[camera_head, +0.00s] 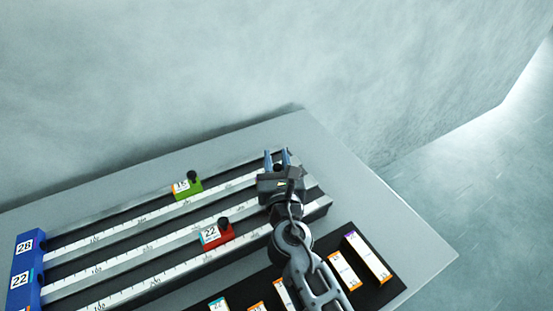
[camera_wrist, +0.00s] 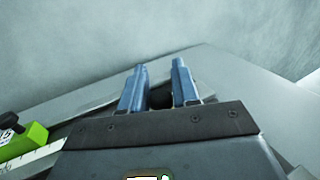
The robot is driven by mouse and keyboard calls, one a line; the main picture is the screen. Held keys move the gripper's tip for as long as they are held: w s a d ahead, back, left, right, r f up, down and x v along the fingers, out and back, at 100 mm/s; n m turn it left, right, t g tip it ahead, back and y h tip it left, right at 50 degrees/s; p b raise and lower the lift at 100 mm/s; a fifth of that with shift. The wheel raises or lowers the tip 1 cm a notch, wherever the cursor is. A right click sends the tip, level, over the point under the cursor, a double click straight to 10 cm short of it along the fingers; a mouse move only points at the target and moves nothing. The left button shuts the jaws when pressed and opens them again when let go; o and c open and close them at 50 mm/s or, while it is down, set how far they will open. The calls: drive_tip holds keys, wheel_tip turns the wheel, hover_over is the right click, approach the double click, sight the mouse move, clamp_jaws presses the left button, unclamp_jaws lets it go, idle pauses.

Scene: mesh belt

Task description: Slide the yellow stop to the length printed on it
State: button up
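No yellow stop body shows clearly in either view; my gripper hides that part of the rails. A black knob (camera_head: 278,168) shows at my gripper (camera_head: 277,156), over the right end of the far rails. In the wrist view a dark round shape (camera_wrist: 160,98) lies between the two blue fingers of my gripper (camera_wrist: 158,78). The fingers stand apart, with the knob seemingly between them; whether they press on it I cannot tell. A green stop (camera_head: 188,190), apparently labelled 16, sits left on the far rail. A red stop (camera_head: 218,236) labelled 22 sits on a nearer rail.
White rulers with printed scales run along the dark rails. A blue end block (camera_head: 26,272) with number labels stands at their left end. A black mat (camera_head: 358,254) with several labelled plates lies at the front right. The grey table (camera_head: 415,245) is bare at the right; a wall stands behind.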

clamp_jaws()
drive_tip(key=s+a, duration=0.2)
drive_tip(key=a, duration=0.1)
drive_tip(key=s+a, duration=0.1)
drive_tip(key=a, duration=0.1)
drive_tip(key=shift+s+a+r, duration=0.15)
drive_tip(key=shift+s, duration=0.05)
drive_tip(key=shift+o, duration=0.8)
unclamp_jaws()
drive_tip(key=shift+o, duration=0.8)
drive_tip(key=shift+d, duration=0.2)
drive_tip(key=shift+v, duration=3.85)
